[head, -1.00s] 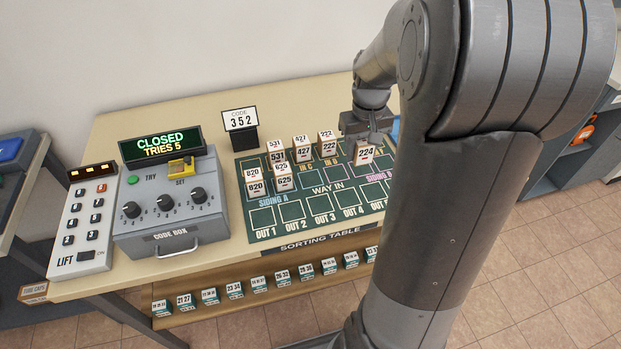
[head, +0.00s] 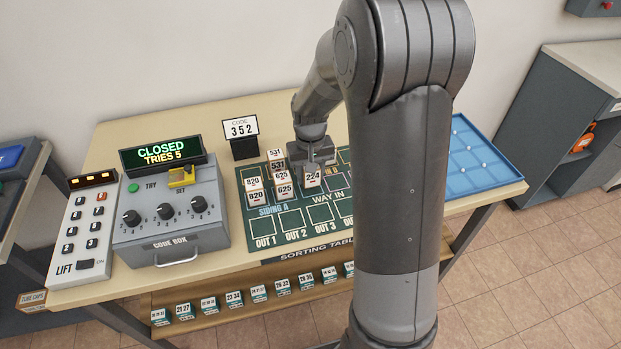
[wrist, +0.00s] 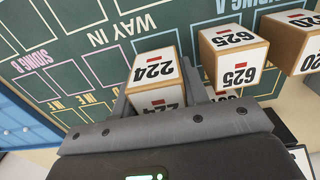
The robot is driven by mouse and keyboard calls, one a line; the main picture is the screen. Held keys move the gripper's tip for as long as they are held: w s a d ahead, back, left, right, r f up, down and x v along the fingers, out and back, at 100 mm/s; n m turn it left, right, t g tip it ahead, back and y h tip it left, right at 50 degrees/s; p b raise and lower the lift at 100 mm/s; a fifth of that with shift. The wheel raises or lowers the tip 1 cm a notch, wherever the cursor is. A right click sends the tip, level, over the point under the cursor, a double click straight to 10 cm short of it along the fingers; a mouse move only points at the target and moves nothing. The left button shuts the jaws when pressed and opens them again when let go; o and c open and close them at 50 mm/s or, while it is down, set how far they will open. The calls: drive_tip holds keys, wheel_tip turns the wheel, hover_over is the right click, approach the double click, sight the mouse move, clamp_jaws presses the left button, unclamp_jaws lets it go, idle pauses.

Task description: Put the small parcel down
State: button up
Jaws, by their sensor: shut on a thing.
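The small parcel marked 224 (head: 312,178) is between the fingers of my gripper (head: 313,158), over the green sorting mat (head: 262,226). In the wrist view the parcel 224 (wrist: 152,68) sits upright between the two grey fingers, close beside the parcel marked 625 (wrist: 238,60). In the head view, parcel 625 (head: 283,188) stands just left of it, with parcel 820 (head: 254,194) further left and parcel 531 (head: 277,160) behind. I cannot tell whether 224 touches the mat. Parcels 427 and 222 are hidden behind my gripper and arm.
The code box (head: 171,212) reads CLOSED, TRIES 5. A blue tray (head: 460,172) lies at the table's right. The front OUT squares in view are empty. My arm hides the mat's right part.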

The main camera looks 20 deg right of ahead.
drive_tip(key=shift+f, duration=1.15)
drive_tip(key=shift+f, duration=0.15)
drive_tip(key=o, duration=1)
